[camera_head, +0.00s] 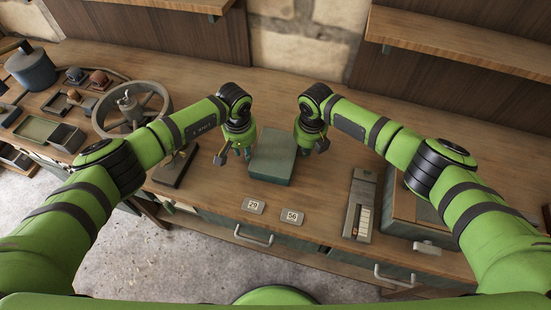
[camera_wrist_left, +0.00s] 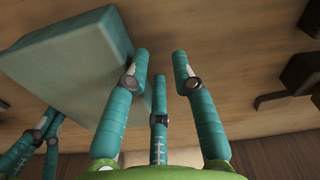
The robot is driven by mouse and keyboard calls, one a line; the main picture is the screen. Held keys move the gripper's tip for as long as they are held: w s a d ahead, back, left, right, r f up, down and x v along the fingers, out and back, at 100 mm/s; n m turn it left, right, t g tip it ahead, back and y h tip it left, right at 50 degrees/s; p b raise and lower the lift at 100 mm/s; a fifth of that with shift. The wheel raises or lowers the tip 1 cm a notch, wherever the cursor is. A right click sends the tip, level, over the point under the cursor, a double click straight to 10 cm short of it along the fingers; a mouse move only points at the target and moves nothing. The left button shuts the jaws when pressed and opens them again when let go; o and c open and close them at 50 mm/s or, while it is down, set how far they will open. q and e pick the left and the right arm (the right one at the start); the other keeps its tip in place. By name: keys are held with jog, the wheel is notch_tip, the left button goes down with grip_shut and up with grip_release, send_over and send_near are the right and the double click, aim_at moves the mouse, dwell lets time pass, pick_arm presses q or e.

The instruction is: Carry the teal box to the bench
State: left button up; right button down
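The teal box (camera_head: 273,157) is on the wooden bench top (camera_head: 335,150), between my two grippers. My left gripper (camera_head: 234,156) is beside its left side with fingers spread and nothing between them. In the left wrist view the box (camera_wrist_left: 65,65) fills the upper left, and the fingers of my left gripper (camera_wrist_left: 165,65) are apart next to its edge; I cannot tell whether one touches. My right gripper (camera_head: 310,148) is at the box's right side with fingers apart. Some of its fingers (camera_wrist_left: 45,130) show past the box in the left wrist view. Contact there is unclear.
Number cards (camera_head: 254,206) and (camera_head: 292,216) lie at the bench's front edge. A grey device (camera_head: 361,205) stands to the right. A handwheel (camera_head: 131,107) and a dark stand (camera_head: 175,167) are on the left. A shelf (camera_head: 460,42) hangs at the back right.

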pick_arm(q)
jog(key=shift+a, duration=0.15)
pick_arm(e)
jog(key=c, duration=1.5)
grip_release()
jog(key=shift+d, duration=0.15)
pick_arm(q)
jog(key=shift+r, duration=0.1)
pick_arm(e)
jog(key=shift+r, duration=0.2)
pick_arm(q)
notch_tip(320, 180, up, 12)
jog(key=shift+s, duration=0.45)
pick_arm(e)
notch_tip(320, 180, up, 12)
jog(key=shift+s+f, duration=0.25)
jog(key=shift+s, duration=0.15)
